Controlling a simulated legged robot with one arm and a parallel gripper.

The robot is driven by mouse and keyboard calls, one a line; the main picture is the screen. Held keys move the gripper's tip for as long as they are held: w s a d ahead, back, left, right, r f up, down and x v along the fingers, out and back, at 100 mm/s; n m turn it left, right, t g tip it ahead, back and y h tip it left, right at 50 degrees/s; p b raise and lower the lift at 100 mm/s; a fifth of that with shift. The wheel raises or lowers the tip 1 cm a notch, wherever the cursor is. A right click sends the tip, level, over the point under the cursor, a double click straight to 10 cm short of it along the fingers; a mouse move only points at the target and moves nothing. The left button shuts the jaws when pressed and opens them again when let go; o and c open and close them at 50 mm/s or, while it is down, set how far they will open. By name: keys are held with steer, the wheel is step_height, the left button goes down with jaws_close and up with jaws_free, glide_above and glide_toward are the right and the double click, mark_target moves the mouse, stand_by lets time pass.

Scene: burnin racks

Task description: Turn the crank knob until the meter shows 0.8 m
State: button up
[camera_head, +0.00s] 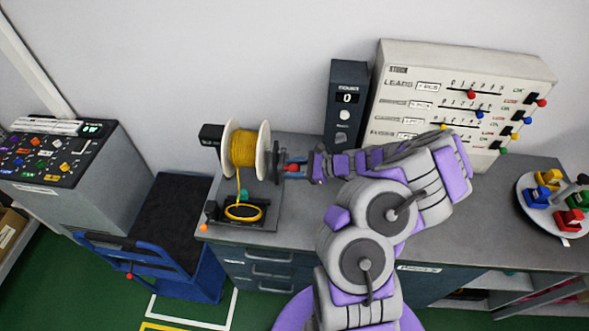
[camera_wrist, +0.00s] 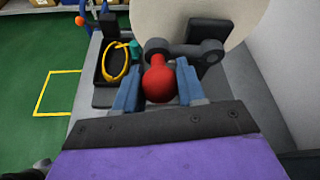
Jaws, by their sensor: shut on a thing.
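The red crank knob (camera_wrist: 159,84) sits between the two blue fingers of my gripper (camera_wrist: 160,90) in the wrist view, and the gripper is shut on it. The knob joins a dark crank arm (camera_wrist: 186,52) at the side of the spool. In the head view the knob (camera_head: 293,168) shows small at the tip of my gripper (camera_head: 300,168). The spool (camera_head: 245,149) carries yellow cord. A dark upright meter box (camera_head: 345,103) behind it has a small display (camera_head: 347,98) that seems to read 0.
Yellow cord lies coiled in a dark tray (camera_head: 262,222) below the spool, beside a green piece (camera_head: 243,194). A white panel with sliders (camera_head: 450,95) stands behind my arm. A round tray (camera_head: 532,215) with coloured blocks is at the right. A blue cart (camera_head: 160,230) stands left.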

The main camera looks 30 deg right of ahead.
steer(key=shift+w+r+p, duration=0.1)
steer(key=shift+r+p, duration=0.3)
steer(key=shift+r, duration=0.35)
steer(key=shift+w+d+r+p, duration=0.2)
steer(key=shift+w+r+p, duration=0.1)
steer(key=shift+r, duration=0.3)
steer(key=shift+w+d+r+p, duration=0.2)
steer(key=shift+r+p, duration=0.1)
steer(key=shift+r, duration=0.35)
steer(key=shift+w+d+r, duration=0.6)
steer(key=shift+w+r, duration=0.1)
steer(key=shift+w, duration=0.15)
